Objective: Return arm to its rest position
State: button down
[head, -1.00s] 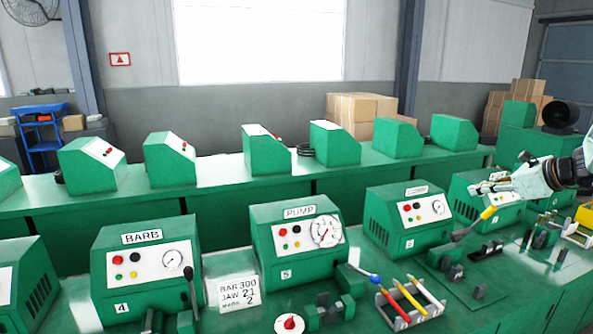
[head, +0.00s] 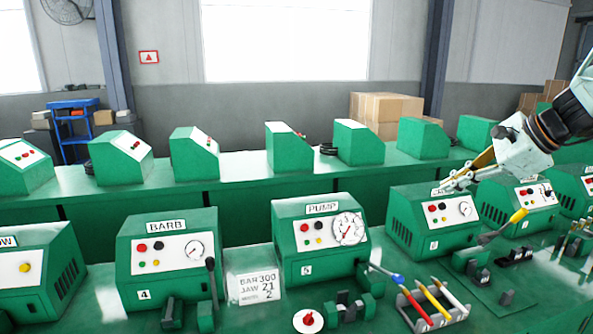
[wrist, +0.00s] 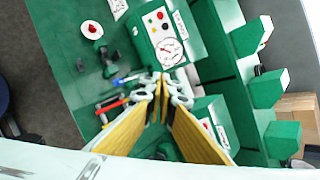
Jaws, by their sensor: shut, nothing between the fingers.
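My gripper (head: 450,186) is in the right part of the head view, at the end of my pale arm, in front of the top of a green machine with a gauge (head: 440,222). Its fingers point left and down and are closed together with nothing held. In the wrist view the gripper (wrist: 165,85) shows yellow finger pads meeting at their tips, above the green bench. The gripper covers part of that machine's label in the head view.
The PUMP machine (head: 320,238) and BARB machine (head: 168,268) stand on the front bench. A rack with coloured-handled tools (head: 433,305) and a yellow-tipped lever (head: 503,227) are below my gripper. A card (head: 253,284) stands between the machines. Several green machines line the back bench.

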jog(key=s+a+n+g+h+b, duration=0.1)
jog(key=s+a+n+g+b, duration=0.2)
jog(key=s+a+n, duration=1.25)
jog(key=s+a+f+n+h+b, duration=0.1)
jog(key=s+a+f+n+h, duration=0.1)
jog(key=s, duration=1.4)
jog(key=s+a+f+n+h+b, duration=0.1)
jog(key=s+a+f+n+h, duration=0.1)
jog(key=s, duration=1.4)
jog(key=shift+s+a+f+n, duration=0.2)
jog(key=shift+a+f+n, duration=0.15)
jog(key=shift+a+f, duration=0.6)
jog(key=shift+d+f, duration=0.15)
jog(key=shift+d, duration=0.2)
